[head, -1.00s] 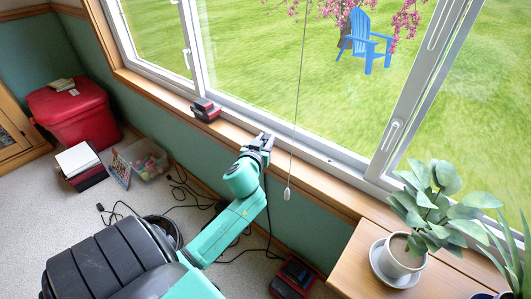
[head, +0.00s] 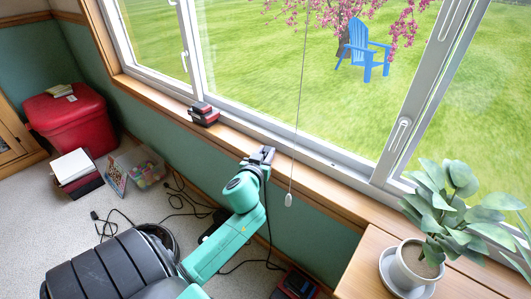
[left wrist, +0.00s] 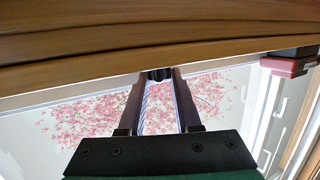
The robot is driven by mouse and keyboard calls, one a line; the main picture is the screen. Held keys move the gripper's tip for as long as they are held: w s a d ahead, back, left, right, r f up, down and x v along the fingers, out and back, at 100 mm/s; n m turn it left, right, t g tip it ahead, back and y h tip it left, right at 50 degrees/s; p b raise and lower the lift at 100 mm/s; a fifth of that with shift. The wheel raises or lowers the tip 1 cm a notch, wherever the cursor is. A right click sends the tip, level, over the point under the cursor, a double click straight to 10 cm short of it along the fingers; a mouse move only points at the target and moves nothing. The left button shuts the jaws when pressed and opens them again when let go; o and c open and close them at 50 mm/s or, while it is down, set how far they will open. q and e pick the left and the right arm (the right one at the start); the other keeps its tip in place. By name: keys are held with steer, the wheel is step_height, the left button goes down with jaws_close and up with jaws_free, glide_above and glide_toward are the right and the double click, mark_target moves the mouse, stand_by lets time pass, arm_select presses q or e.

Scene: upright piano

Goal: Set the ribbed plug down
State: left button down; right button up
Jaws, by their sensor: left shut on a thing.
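My left gripper (head: 263,153) is at the wooden window sill (head: 322,184), beside the window frame. It is shut on a small dark thing, taken to be the ribbed plug (left wrist: 160,74), which shows between the fingertips in the left wrist view. The plug is small and mostly hidden by the fingers, so its ribs cannot be made out. In the left wrist view the gripper (left wrist: 159,76) points toward the wooden sill edge. I cannot tell whether the plug touches the sill. My right gripper is not in view.
A red and dark object (head: 204,114) stands on the sill left of the gripper. A blind cord with a white pull (head: 288,199) hangs just right of it. A potted plant (head: 415,262) stands on the wooden top at the right. Black cables (head: 180,200) lie on the floor.

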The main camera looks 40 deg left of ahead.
arm_select(q)
steer(key=c, duration=0.6)
jaws_free()
steer(key=shift+r, duration=0.15)
steer(key=p+v, duration=0.1)
steer(key=v, duration=1.1)
steer(key=s+d+f+m+g+h, duration=0.1)
steer(key=s+d+f+g+h, duration=0.15)
steer(key=f, duration=0.45)
steer(key=s+d+f+m+g+h, duration=0.1)
steer(key=s+d+f+g, duration=0.1)
steer(key=f+g, duration=0.35)
steer(key=s+d+f+m+g+h, duration=0.4)
steer(key=s+d+f+m, duration=0.1)
steer(key=s+d+f, duration=0.3)
steer(key=shift+s+d, duration=0.2)
steer(key=shift+d, duration=0.6)
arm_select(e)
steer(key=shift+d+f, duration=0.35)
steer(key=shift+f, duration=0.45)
arm_select(q)
steer(key=shift+r+p, duration=0.1)
steer(key=shift+p, duration=0.45)
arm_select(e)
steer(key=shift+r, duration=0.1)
